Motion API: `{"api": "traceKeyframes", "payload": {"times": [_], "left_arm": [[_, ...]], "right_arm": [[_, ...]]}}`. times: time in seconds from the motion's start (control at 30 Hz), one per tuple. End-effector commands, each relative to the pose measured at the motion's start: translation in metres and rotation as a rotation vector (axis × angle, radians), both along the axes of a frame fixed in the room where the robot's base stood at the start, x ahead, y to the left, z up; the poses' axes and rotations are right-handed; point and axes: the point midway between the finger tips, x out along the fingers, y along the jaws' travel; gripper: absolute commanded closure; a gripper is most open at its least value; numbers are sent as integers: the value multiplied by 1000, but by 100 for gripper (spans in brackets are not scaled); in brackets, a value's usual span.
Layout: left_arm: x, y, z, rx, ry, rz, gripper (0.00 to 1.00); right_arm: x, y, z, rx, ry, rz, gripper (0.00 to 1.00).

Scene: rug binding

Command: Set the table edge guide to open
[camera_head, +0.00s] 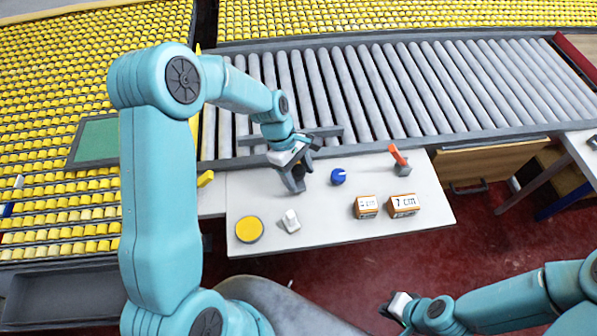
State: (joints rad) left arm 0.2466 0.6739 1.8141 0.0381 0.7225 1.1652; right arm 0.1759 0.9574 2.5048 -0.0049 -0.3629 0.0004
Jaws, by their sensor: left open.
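A white work table (330,225) stands in front of the roller conveyor. No part is marked as the edge guide, and I cannot tell for sure which control sets it. An orange-red lever (399,155) tilts up from a grey base at the table's right rear. A blue knob (338,177) sits left of it. A white switch-like piece (291,221) and a yellow round button (249,229) are at the front left. My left gripper (296,178) is open and empty over the rear left, left of the blue knob. My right gripper (394,305) is low, in front of the table; its jaws are unclear.
Two orange-edged blocks stand on the table, one apparently reading 2 cm (366,207), the other 7 cm (404,205). Grey rollers (400,90) lie behind the table. Dark grey bars (318,133) cross near my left wrist. The middle front of the table is clear.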

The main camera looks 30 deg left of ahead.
Motion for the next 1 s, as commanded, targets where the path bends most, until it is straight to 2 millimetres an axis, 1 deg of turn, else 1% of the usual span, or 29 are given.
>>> {"api": "traceKeyframes", "payload": {"times": [0.17, 0.27, 0.37, 0.5, 0.7, 0.83, 0.9, 1.0], "left_arm": [[1, 2, 4, 1, -4, 2, 36], [3, 7, 17, 3, -9, 3, 36], [5, 16, 37, 3, -11, 4, 36], [7, 31, 73, 3, -12, 4, 36], [9, 49, 119, 2, -8, 2, 36], [9, 57, 138, 1, -4, 2, 36], [9, 60, 145, 1, -3, 1, 36], [9, 62, 150, 1, -2, 1, 36]], "right_arm": [[0, 0, -1, 0, 0, 0, 100], [0, 0, -3, 0, 0, 0, 100], [0, 0, -5, 0, 0, 0, 100], [0, 0, -9, 0, 0, 0, 100], [0, 0, -11, 0, 0, 0, 100], [0, 0, -12, 0, 0, 0, 100], [0, 0, -12, 0, 0, 0, 100], [0, 0, -12, 0, 0, 0, 100]]}}
